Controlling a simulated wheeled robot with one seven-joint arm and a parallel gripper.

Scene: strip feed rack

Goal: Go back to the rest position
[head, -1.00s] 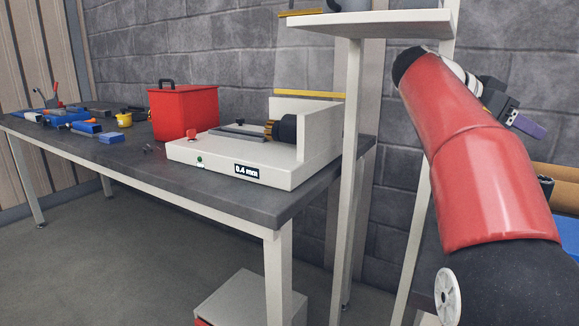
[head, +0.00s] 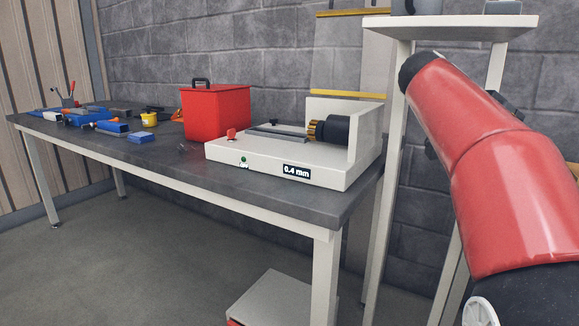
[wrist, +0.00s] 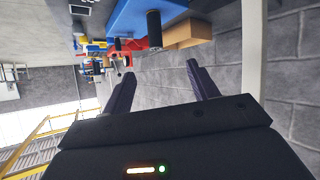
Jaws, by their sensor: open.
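My gripper (wrist: 158,85) shows in the wrist view with its two dark fingers spread apart and nothing between them. In the head view my red arm fills the right side, and the gripper itself is hidden behind it apart from a small dark part.
A workbench (head: 130,172) carries a white machine (head: 275,164) with a "0.4 mm" display, a red box (head: 215,113) and several blue tools. A white shelf stand (head: 450,22) rises next to my arm.

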